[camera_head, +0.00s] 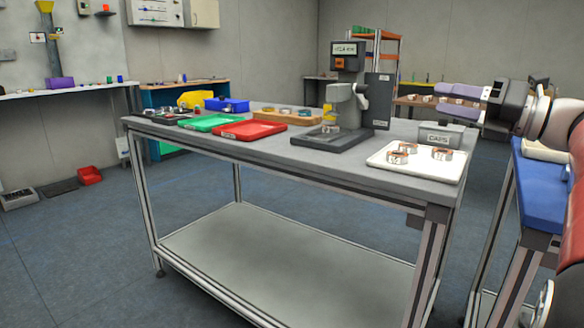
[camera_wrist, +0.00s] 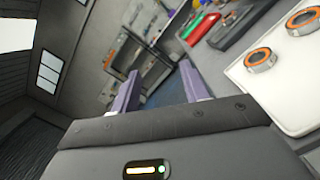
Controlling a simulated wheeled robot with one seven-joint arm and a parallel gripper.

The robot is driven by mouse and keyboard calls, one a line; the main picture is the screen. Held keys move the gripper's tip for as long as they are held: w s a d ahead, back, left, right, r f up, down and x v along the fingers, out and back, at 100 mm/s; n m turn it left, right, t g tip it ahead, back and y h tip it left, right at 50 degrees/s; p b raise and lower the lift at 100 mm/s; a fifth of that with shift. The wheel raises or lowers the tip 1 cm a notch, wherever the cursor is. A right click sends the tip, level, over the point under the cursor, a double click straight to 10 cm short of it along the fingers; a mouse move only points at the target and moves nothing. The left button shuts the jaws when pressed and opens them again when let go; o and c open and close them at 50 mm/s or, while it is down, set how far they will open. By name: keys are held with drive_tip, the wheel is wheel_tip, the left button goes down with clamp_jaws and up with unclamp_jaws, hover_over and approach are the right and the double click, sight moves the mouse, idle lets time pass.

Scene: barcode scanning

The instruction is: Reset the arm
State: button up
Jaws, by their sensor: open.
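My gripper (camera_head: 438,98) is at the right in the head view, raised above the right end of the grey workbench (camera_head: 300,166). Its two purple fingers are apart with nothing between them; they also show in the wrist view (camera_wrist: 160,76). The white tray (camera_head: 378,162) lies on the bench below and holds several metal rings with orange bands (camera_head: 441,154). Part of this tray and its rings shows at the right of the wrist view (camera_wrist: 260,60).
A small grey labelled box (camera_head: 452,135) sits behind the white tray. A blue-topped surface (camera_head: 540,190) is at right.

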wheel_tip(320, 180, up, 5)
drive_tip(key=m+t+h, duration=0.8)
drive_tip(key=m+t, duration=0.2)
drive_tip(key=m, duration=0.5)
drive_tip(key=s+f+m+g+h, duration=0.2)
drive_tip(key=f+m+h, duration=0.2)
drive_tip(key=f+m, duration=0.25)
drive_tip(key=s+a+f+m+g+h, duration=0.1)
drive_tip(key=s+f+m+g+h, duration=0.15)
drive_tip(key=f+m, duration=0.4)
drive_tip(key=s+f+m+g+h, duration=0.2)
drive_tip(key=f+m+g+h, duration=0.15)
drive_tip(key=f+m, duration=0.3)
drive_tip(key=s+a+f+m+g+y, duration=0.1)
drive_tip(key=s+a+f+g, duration=0.3)
drive_tip(key=s+f, duration=0.4)
drive_tip(key=s+a+f+m+g+y, duration=0.2)
drive_tip(key=s+a+f+g, duration=0.2)
drive_tip(key=f, duration=0.9)
drive_tip(key=s+a, duration=0.3)
drive_tip(key=s, duration=0.2)
drive_tip(key=shift+f+m+g, duration=0.2)
drive_tip(key=shift+m+g, duration=0.1)
drive_tip(key=shift+m, duration=0.05)
